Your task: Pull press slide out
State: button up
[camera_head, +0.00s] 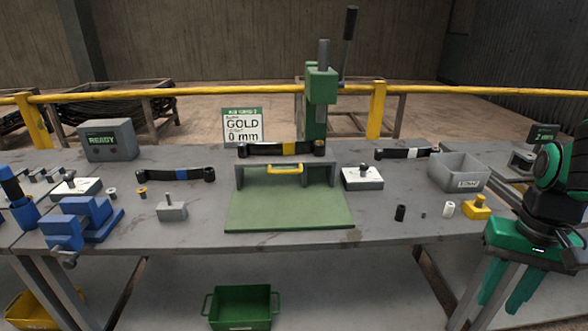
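The green press (320,85) with its long black lever stands at the back middle of the bench. At its foot a grey frame (331,180) surrounds a green upright face with a yellow handle (285,167), likely the slide's pull. A flat green plate or mat (290,208) lies in front of it. My gripper (509,295) hangs at the far right, at the bench's front edge, far from the handle. Its green fingers look apart, with nothing seen between them.
A blue vise (82,220) stands at left. A sign reading GOLD 0 mm (243,127) stands behind. A green bin (240,306) sits below the bench.

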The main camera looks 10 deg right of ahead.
aim_at(303, 160)
jog(key=z, duration=0.05)
jog(key=i, duration=1)
